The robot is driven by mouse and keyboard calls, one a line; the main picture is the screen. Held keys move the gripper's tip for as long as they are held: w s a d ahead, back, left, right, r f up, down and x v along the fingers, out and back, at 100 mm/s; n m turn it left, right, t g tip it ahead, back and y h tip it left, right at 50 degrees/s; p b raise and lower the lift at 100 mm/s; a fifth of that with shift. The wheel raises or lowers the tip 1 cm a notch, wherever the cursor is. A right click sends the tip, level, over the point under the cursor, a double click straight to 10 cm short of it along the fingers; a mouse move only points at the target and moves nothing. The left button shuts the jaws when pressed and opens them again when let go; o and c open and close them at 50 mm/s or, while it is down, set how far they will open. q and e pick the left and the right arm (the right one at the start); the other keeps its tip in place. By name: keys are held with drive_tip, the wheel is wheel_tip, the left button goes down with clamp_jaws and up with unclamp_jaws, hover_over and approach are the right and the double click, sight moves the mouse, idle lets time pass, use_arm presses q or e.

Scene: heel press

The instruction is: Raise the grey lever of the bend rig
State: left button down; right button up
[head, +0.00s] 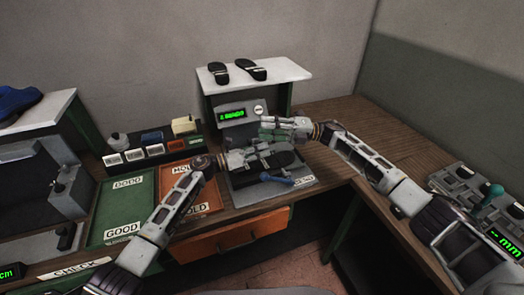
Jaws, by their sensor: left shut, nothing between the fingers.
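The bend rig (233,105) stands at the middle of the bench, with a green-lit display and a label at its front right. A lever with a blue-grey handle (278,180) lies low at its front; I see no other lever there. A dark sole-like piece (285,162) lies on the rig, partly hidden by my grippers. My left gripper (288,154) is shut and empty, just above and behind the lever handle, apart from it in the picture. My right gripper (268,130) is above it, in front of the display; its finger opening is too small to tell.
A white shelf (290,72) with two dark soles tops the rig. Green (120,210) and orange (203,203) trays lie to the left. Another station with a teal knob (493,192) is at the right. Bare wood (335,115) shows right of the rig.

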drive_tip(key=s+d+f+m+t+h, duration=0.5)
drive_tip(key=d+f+m, duration=0.4)
drive_tip(key=f, duration=0.9)
drive_tip(key=s+d+f+m+t+h, duration=0.3)
drive_tip(key=s+d+f+m+h, duration=0.35)
drive_tip(key=f+m, duration=0.8)
drive_tip(key=s+d+f+m+t+h, duration=0.3)
drive_tip(key=s+d+f+m+h, duration=0.45)
drive_tip(key=f, duration=1.45)
drive_tip(key=s+d+f+m+g, duration=0.2)
drive_tip(key=s+d+f+g, duration=0.15)
drive_tip(key=s+f, duration=1.1)
drive_tip(key=s+a+f+m+g, duration=0.1)
drive_tip(key=s+f, duration=0.2)
drive_tip(key=s, duration=0.5)
drive_tip(key=s+a+f+m+g, duration=0.1)
drive_tip(key=s+a+f+g, duration=0.1)
drive_tip(key=s, duration=0.6)
drive_tip(key=s+a+f+g, duration=0.2)
drive_tip(key=s+f, duration=0.2)
drive_tip(key=s, duration=0.4)
drive_tip(key=shift+m+h, duration=0.3)
drive_tip(key=shift+m, duration=0.1)
